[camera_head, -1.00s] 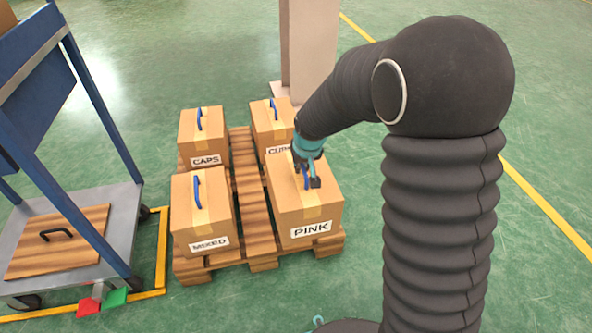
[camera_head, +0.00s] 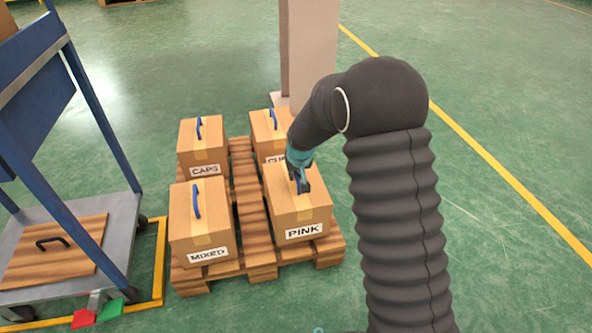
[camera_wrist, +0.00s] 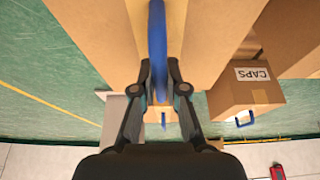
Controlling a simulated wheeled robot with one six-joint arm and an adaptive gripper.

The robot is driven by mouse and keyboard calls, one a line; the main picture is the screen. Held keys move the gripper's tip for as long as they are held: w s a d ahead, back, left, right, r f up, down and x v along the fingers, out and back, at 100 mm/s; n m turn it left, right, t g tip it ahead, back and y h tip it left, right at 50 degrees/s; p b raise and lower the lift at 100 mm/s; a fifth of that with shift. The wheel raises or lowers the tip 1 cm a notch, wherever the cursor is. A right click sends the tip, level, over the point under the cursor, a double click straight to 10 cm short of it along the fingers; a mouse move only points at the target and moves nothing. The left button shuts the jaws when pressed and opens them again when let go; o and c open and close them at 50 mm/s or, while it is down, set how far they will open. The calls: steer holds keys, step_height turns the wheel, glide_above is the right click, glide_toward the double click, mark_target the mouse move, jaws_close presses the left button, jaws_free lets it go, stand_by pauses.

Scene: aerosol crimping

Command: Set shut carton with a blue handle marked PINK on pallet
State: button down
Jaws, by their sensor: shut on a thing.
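The shut carton marked PINK (camera_head: 298,212) is upright over the front right corner of the wooden pallet (camera_head: 256,225). Its underside looks at or very close to the boards; I cannot tell whether it touches. My gripper (camera_head: 303,187) is shut on its blue handle (camera_wrist: 157,45), which passes between the two fingers (camera_wrist: 160,88) in the wrist view. Part of the carton's top is hidden by my gripper.
The MIXED carton (camera_head: 200,222) stands front left on the pallet, the CAPS carton (camera_head: 201,148) back left, and another carton (camera_head: 268,135) back right, its label partly hidden. A pillar (camera_head: 309,50) rises behind. A blue-framed cart (camera_head: 120,235) stands left.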

steer(key=shift+f, duration=0.8)
steer(key=c, duration=1.6)
jaws_free()
steer(key=shift+f, duration=0.2)
steer(key=o, duration=0.4)
